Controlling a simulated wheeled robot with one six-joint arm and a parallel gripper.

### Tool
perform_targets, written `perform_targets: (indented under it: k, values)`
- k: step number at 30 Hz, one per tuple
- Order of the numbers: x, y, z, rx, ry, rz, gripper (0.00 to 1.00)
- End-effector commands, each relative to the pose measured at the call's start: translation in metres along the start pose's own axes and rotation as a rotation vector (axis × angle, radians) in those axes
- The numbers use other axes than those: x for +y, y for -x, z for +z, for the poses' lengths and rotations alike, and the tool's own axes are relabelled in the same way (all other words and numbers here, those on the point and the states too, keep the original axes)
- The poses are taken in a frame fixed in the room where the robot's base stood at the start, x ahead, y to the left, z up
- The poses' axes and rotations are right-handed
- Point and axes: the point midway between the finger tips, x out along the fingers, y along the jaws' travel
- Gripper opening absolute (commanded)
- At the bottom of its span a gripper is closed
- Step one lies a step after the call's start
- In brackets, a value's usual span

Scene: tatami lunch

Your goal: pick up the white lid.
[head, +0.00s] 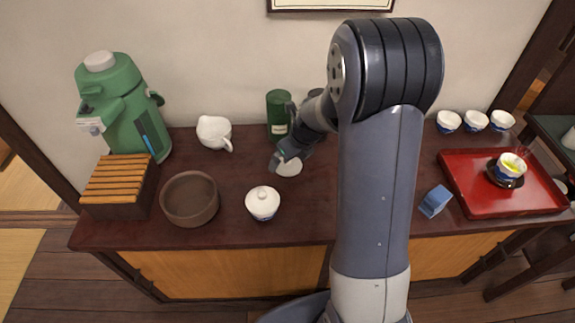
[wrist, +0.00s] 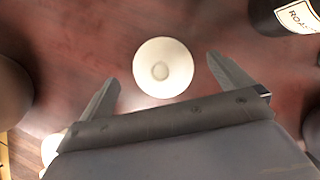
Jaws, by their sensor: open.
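The white lid (wrist: 163,67) is a round disc with a small knob at its centre. It lies on the dark red-brown wooden top, knob up, in the wrist view. In the head view the white lid (head: 289,168) shows partly behind my gripper (head: 280,160). My gripper is open and empty above the lid. In the wrist view its two fingers stand to the left and right of the lid, with gaps on both sides. The fingers do not appear to touch it.
A green canister (head: 279,112) stands just behind the lid. A brown bowl (head: 189,200) is farther left. A blue block (head: 435,201) and red tray (head: 470,195) are right.

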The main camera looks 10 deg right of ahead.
Motion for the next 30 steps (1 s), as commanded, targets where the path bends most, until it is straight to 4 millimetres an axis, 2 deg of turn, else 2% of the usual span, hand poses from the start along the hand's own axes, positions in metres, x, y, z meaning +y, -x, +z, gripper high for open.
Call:
perform_targets:
  k: [1,5,13,30]
  values:
    - [0.000,-0.011,-0.001,0.002,0.000,0.002,0.98]
    - [0.000,-0.023,0.000,0.001,0.002,0.001,0.98]
    - [0.000,-0.025,0.001,-0.001,0.002,-0.001,0.98]
    - [0.000,-0.025,0.000,0.000,0.001,0.000,0.53]
